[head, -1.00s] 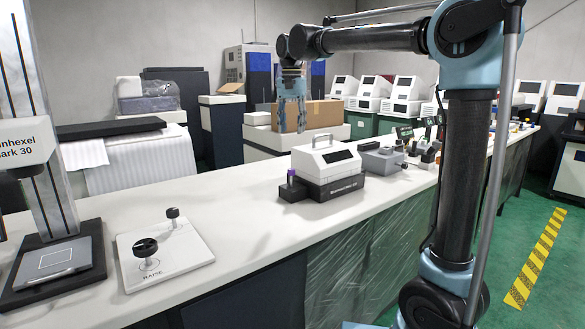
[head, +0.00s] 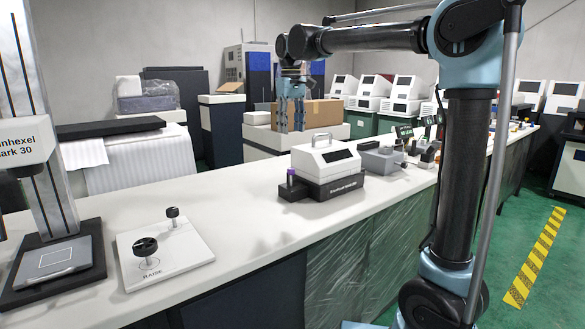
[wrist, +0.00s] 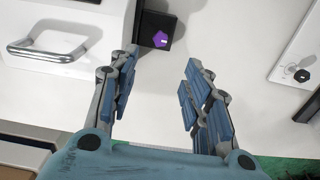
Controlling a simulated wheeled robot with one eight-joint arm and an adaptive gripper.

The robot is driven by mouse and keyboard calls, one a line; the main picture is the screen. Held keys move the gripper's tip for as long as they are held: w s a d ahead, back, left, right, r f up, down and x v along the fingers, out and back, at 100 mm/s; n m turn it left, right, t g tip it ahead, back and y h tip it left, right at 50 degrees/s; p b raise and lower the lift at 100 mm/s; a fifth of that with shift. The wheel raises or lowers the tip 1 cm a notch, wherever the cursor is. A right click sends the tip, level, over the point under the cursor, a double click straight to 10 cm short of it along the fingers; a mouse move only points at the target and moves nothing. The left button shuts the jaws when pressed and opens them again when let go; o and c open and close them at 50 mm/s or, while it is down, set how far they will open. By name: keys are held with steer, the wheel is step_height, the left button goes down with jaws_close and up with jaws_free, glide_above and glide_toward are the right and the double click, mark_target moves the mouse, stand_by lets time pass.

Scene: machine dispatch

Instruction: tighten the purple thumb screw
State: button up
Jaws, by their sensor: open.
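The purple thumb screw (head: 291,174) stands upright on a small black block at the left end of a white instrument with a handle (head: 325,165), on the white bench. In the wrist view the purple screw head (wrist: 160,38) shows from above on its black block, just beyond the left finger. My gripper (head: 291,128) is in the air above and behind the instrument, pointing down. In the wrist view my gripper (wrist: 162,63) is open, its two blue-padded fingers apart with nothing between them but bare bench surface.
A white plate with two black knobs (head: 165,252) lies on the bench at left, near a tall stand machine (head: 45,150). A grey device (head: 382,160) sits right of the instrument. The bench (head: 240,225) is clear between plate and instrument.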

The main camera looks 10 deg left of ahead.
mark_target(291, 171)
step_height(291, 171, down, 14)
steer(key=shift+f, duration=0.25)
stand_by(0.3)
jaws_close()
